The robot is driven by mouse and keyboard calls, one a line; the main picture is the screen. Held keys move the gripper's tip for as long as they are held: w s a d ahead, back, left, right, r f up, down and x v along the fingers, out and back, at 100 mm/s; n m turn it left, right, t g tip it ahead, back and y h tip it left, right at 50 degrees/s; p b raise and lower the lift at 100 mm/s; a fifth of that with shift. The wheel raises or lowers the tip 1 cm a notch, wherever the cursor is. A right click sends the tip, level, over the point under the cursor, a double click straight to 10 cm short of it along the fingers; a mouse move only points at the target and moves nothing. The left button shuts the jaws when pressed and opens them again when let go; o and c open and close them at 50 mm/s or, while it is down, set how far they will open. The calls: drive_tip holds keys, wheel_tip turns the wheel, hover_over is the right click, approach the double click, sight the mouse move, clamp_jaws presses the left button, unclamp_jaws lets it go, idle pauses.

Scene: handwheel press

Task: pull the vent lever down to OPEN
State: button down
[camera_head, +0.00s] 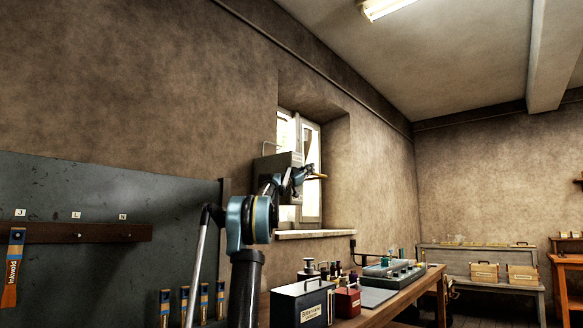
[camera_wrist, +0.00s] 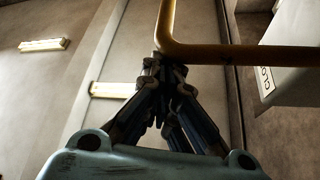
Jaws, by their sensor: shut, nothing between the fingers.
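The vent lever is a yellow bent bar (camera_wrist: 250,54) that crosses the top of the wrist view, with a bend just above my fingertips. Its end shows as a small yellow stub (camera_head: 318,176) by the window in the head view. My gripper (camera_wrist: 166,66) is shut and empty, with its tips right at the bend; I cannot tell whether they touch it. In the head view my gripper (camera_head: 303,174) is in front of the window, beside a grey box (camera_head: 270,165). A pale plate with partly cut-off lettering (camera_wrist: 287,82) is at the right of the wrist view.
The window (camera_head: 311,150) is set in a deep recess with a sill (camera_head: 315,234). A dark board (camera_head: 110,195) with pegs is at left.

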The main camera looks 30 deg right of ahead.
wheel_tip(320, 180, down, 11)
drive_tip(key=w+a+m+g+y, duration=0.1)
drive_tip(key=m+g, duration=0.4)
drive_tip(key=m, duration=0.5)
drive_tip(key=shift+w+m+y, duration=0.3)
drive_tip(key=shift+w+y, duration=0.3)
drive_tip(key=shift+s+r, duration=0.1)
drive_tip(key=shift+r, duration=0.05)
drive_tip(key=s+r, duration=0.2)
drive_tip(key=s, duration=0.1)
drive_tip(key=v, duration=0.9)
drive_tip(key=shift+a+g, duration=0.25)
drive_tip(key=shift+g, duration=0.15)
